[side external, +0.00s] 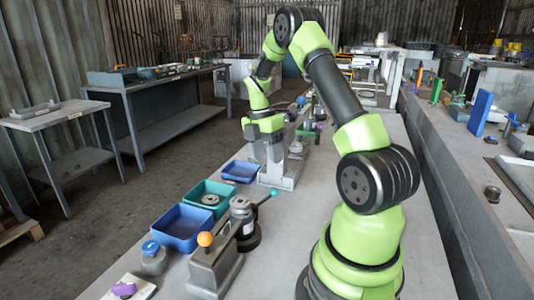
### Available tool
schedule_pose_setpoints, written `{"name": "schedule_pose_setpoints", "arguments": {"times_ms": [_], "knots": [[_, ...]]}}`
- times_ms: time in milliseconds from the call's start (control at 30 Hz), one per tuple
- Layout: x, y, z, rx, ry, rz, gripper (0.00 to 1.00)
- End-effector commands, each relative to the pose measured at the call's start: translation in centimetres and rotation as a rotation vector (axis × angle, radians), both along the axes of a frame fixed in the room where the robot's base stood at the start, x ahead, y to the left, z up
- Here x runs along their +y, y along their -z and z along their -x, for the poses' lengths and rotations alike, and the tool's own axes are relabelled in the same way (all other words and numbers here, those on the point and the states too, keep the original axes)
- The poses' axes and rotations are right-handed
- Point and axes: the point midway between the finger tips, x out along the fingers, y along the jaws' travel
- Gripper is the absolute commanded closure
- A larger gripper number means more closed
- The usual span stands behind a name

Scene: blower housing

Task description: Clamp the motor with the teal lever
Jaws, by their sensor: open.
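The teal lever (265,199) ends in a teal ball and sticks up to the right from a dark round base (248,238). A silver cylinder, which looks like the motor (240,207), stands upright beside the lever; I cannot tell whether it is seated or clamped. My gripper (272,163) is open and points down, farther back along the bench than the lever and apart from it. It is in front of or over a light grey upright fixture (290,178); its fingertips are small and partly lost against that fixture.
A grey block with an orange-knobbed lever (205,240) stands at the front. Left of the motor are a green bin (224,188) holding a round part and blue bins (183,244) (252,165). A grey blue-topped pot (153,262) and a purple part (124,289) lie front left.

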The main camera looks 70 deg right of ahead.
Motion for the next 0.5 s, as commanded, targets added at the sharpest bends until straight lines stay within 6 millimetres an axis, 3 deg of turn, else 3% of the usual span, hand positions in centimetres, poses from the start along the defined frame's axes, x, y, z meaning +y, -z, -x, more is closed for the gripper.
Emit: {"name": "schedule_pose_setpoints", "arguments": {"times_ms": [133, 233, 367, 500], "knots": [[0.01, 0.03, 0.01, 0.002, 0.029, 0.005, 0.48], [0.01, 0.05, 0.02, 0.011, 0.149, 0.027, 0.48], [0.00, 0.06, 0.03, 0.032, 0.466, 0.085, 0.48], [0.00, 0.06, 0.03, 0.060, 0.892, 0.162, 0.48]]}}
